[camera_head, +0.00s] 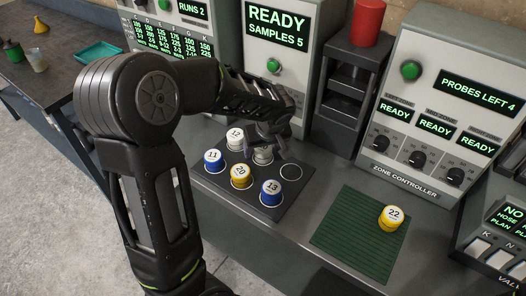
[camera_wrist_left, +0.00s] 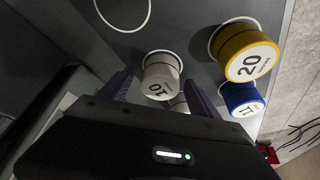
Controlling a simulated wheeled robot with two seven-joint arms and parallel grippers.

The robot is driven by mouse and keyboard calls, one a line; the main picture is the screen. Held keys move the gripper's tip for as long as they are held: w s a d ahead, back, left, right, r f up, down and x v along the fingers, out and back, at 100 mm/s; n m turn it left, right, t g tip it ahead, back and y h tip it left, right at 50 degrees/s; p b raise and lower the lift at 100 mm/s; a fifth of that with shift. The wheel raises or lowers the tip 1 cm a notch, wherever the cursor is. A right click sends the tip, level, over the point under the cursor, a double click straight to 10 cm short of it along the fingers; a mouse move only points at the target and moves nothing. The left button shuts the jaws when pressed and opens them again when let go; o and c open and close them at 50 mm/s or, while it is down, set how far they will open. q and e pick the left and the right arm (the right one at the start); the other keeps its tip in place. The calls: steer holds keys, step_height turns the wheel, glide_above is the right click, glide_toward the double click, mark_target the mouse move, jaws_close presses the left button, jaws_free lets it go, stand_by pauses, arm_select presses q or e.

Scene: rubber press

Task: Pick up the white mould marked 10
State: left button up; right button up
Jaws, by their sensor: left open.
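The white mould marked 10 (camera_wrist_left: 160,78) stands upright on the dark tray (camera_head: 232,185), in the back row. In the head view the same white mould (camera_head: 263,156) is partly hidden under my left gripper (camera_head: 270,138). My left gripper is open, directly above it. In the left wrist view the mould shows between the two fingers; I cannot tell how far down they reach around it. My right gripper is not in view.
Beside it are the white mould 12 (camera_head: 235,138), yellow mould 20 (camera_head: 241,176), blue mould 11 (camera_head: 213,160) and blue mould 13 (camera_head: 271,192). One tray circle (camera_head: 291,172) is empty. Yellow mould 22 (camera_head: 391,217) stands on a green mat (camera_head: 340,236). Machines line the back.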

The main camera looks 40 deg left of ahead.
arm_select(q)
jaws_close()
stand_by(0.8)
